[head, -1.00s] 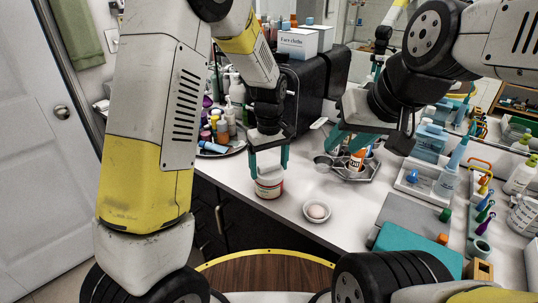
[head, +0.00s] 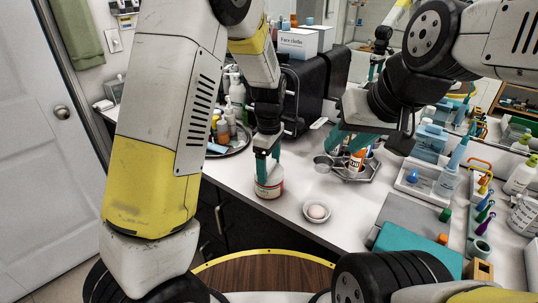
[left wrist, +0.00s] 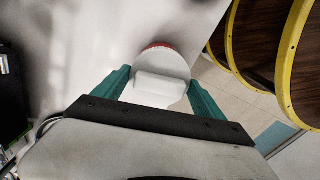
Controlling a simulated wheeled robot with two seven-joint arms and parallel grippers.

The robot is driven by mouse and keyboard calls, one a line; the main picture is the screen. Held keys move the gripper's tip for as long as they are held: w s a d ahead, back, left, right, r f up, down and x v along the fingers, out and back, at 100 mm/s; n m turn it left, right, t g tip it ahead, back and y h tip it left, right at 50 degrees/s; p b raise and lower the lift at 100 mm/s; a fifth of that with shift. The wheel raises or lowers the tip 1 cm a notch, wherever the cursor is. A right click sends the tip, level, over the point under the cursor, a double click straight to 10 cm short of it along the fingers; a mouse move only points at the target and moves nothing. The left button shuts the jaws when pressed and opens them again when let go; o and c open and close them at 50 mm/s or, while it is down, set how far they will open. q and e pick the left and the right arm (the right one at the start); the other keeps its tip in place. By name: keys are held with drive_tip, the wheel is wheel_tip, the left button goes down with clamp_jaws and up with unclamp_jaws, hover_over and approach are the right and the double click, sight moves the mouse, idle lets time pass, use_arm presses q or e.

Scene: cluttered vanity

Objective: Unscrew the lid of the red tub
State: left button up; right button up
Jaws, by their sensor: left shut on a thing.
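The red tub (head: 268,188) stands upright on the counter near its front edge, white with a red band. Its white lid (left wrist: 160,62) has a raised block on top and shows a red rim in the left wrist view. My left gripper (head: 267,168) points down over the tub, its teal fingers shut on the lid's raised block. The left gripper also shows in the left wrist view (left wrist: 162,85), one finger on each side of the block. My right gripper (head: 340,146) appears open and empty, above the counter to the right of the tub. Its fingertips are partly hard to make out.
A small dish (head: 317,211) with a round pinkish item lies to the right of the tub. A metal tray (head: 360,174) holds a cup and an orange-and-white can. A bottle tray (head: 235,143) is behind left. Grey and teal boxes (head: 420,247) fill the right side.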

use_arm(q)
drive_tip(key=n, duration=0.4)
drive_tip(key=shift+n, duration=0.3)
drive_tip(key=n, duration=0.4)
drive_tip(key=shift+f, duration=0.1)
drive_tip(key=shift+n, duration=0.3)
drive_tip(key=n, duration=0.3)
drive_tip(key=shift+s+n, duration=0.1)
drive_tip(key=shift+n, duration=0.7)
